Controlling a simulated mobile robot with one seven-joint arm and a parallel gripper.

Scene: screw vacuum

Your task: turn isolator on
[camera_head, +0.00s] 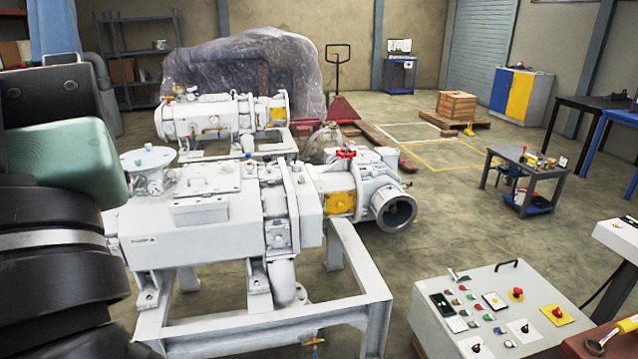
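A grey sloped control panel (462,335) stands at the lower right. It bears several small coloured buttons and dark rotary knobs on white plates. A red knob on a square yellow plate (557,314) sits near its right edge; it looks like a rotary isolator switch, but no label is readable and I cannot tell its turned position. My arm fills the left edge of the view, away from the panel. My gripper is not visible.
A white vacuum pump (215,215) on a metal frame stands left of the panel, with a second pump (200,118) behind. A yellow-handled tool (612,334) lies at the bottom right corner. A small trolley (540,172) stands beyond the panel, with open floor between.

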